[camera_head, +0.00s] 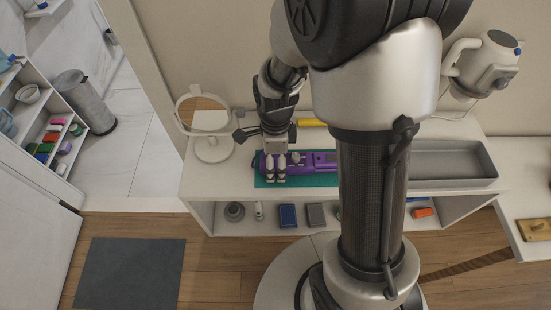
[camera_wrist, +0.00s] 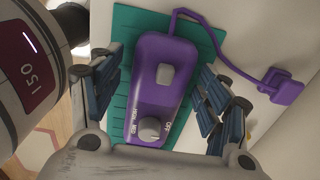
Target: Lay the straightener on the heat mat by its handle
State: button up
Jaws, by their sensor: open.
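The purple straightener (camera_head: 325,159) lies on the teal heat mat (camera_head: 325,181) on the white counter. In the wrist view its handle (camera_wrist: 163,82) shows a grey button and a round knob marked with heat settings. The mat (camera_wrist: 125,35) shows around it there. A purple cord runs from its far end to a plug (camera_wrist: 283,88) off the mat. My gripper (camera_head: 276,178) is at the straightener in the head view. In the wrist view my gripper (camera_wrist: 160,100) is open, its fingers on either side of the handle with gaps. The straightener's underside is hidden.
A round mirror (camera_head: 212,150) stands left on the counter. A yellow item (camera_head: 312,122) lies behind the mat, a grey tray (camera_head: 460,165) to the right. The shelf below holds small items.

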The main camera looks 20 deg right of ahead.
notch_tip(320, 180, up, 12)
jog(key=p, duration=0.4)
jog(key=s+r+n+t, duration=0.4)
jog(key=s+r+n, duration=1)
jog(key=n, duration=0.7)
jog(key=shift+s+r+n+t, duration=0.15)
jog(key=shift+s+n+t, duration=0.15)
jog(key=shift+s, duration=0.25)
